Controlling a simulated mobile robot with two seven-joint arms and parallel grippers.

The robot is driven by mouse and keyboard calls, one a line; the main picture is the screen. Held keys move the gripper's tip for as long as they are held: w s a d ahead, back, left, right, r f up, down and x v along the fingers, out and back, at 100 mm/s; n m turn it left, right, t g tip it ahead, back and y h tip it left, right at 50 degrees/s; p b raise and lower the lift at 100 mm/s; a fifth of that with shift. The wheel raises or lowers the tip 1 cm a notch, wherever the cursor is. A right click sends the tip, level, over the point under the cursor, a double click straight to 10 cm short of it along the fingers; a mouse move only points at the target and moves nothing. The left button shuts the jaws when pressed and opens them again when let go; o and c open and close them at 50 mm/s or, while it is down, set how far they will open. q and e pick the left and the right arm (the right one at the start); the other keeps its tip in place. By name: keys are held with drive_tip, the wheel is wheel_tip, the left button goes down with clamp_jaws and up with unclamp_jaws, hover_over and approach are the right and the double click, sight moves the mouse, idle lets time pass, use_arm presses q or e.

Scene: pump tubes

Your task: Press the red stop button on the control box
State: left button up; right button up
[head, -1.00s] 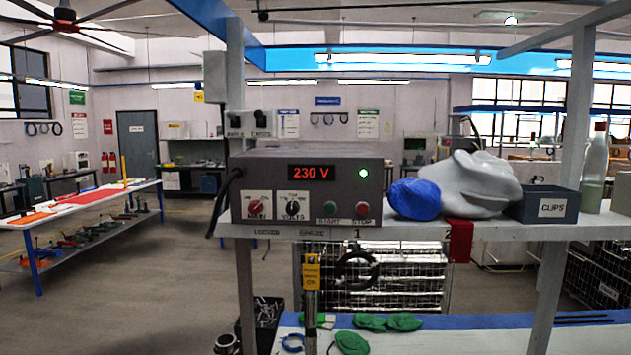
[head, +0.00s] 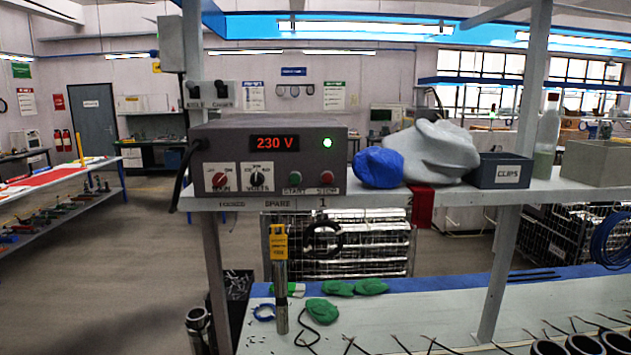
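The grey control box (head: 225,145) stands on the upper shelf, left of the picture's middle. Its display (head: 274,143) reads 230 V and a green lamp (head: 327,143) is lit. The red stop button (head: 327,178) is at the lower right of its front, above the label STOP. The green start button (head: 295,178) is just left of it. Two knobs, one red and one black, are further left on the front. Nothing covers the stop button. Neither of my grippers is in view.
A blue cloth bundle (head: 378,168) and a grey bundle (head: 435,153) lie right of the box, then a CLIPS bin (head: 500,170). Below, a bench (head: 400,325) holds green pieces (head: 340,288), cables and a yellow-topped cylinder (head: 279,255). Shelf posts (head: 515,200) stand at both sides.

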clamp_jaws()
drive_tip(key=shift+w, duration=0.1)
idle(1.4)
